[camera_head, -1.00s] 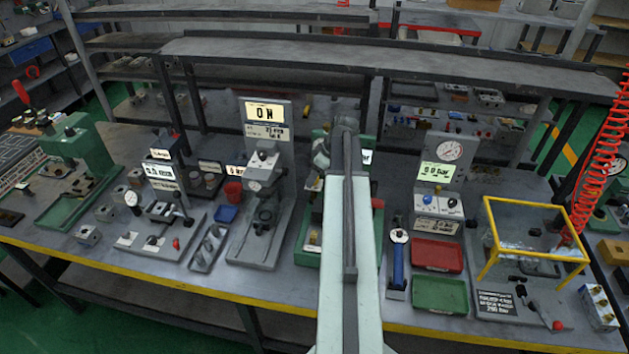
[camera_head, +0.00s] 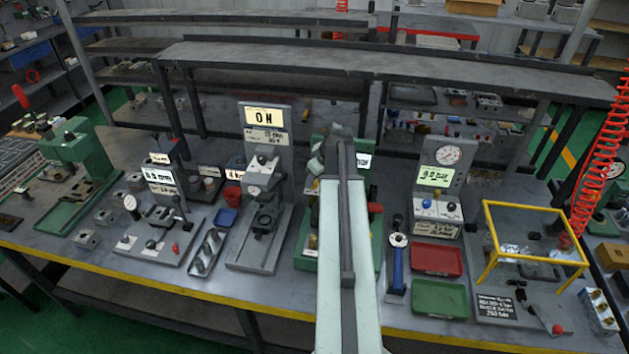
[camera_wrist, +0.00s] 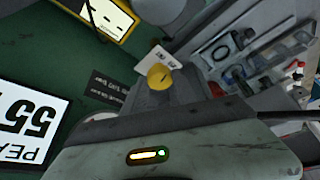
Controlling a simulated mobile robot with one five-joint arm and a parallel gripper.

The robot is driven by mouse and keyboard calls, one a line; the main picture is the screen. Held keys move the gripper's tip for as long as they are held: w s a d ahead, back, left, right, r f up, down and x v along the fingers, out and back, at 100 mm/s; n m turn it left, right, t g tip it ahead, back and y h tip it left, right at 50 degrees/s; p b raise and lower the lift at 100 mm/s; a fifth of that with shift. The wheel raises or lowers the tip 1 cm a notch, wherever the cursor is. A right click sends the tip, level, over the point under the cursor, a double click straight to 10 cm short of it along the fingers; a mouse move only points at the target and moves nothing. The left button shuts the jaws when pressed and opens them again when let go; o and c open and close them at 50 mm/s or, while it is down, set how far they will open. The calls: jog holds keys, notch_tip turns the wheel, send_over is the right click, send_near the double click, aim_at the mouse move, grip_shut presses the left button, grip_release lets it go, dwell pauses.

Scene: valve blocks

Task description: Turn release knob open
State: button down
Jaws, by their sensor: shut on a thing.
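In the wrist view, a round yellow knob (camera_wrist: 160,76) with a dark mark on its face sits at the tips of my gripper (camera_wrist: 166,90). I take it to be the release knob. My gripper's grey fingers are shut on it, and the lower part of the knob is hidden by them. In the head view, my arm reaches over the green station (camera_head: 306,235) at the middle of the bench. The arm hides the knob and most of that station there.
To the right are a gauge station (camera_head: 438,180), a blue-handled tool (camera_head: 398,268), a red tray (camera_head: 437,259), a green tray (camera_head: 440,298) and a yellow-framed guard (camera_head: 535,208). A shelf (camera_head: 380,62) runs behind.

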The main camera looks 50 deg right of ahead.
jog(key=m, duration=0.2)
jog(key=m+h, duration=0.2)
jog(key=m, duration=0.1)
jog(key=shift+a+m+g, duration=0.25)
jog(key=shift+m+g, duration=0.05)
jog(key=shift+g, duration=0.1)
jog(key=m, duration=0.2)
jog(key=m+g+h, duration=0.1)
jog(key=m, duration=0.1)
jog(key=shift+m+h, duration=0.3)
jog(key=shift+m, duration=0.1)
jog(key=c, duration=1)
grip_release()
jog(key=shift+w, duration=0.1)
jog(key=p+v, duration=0.7)
jog(key=v, duration=0.1)
jog(key=shift+m, duration=0.3)
jog(key=shift+w, duration=0.1)
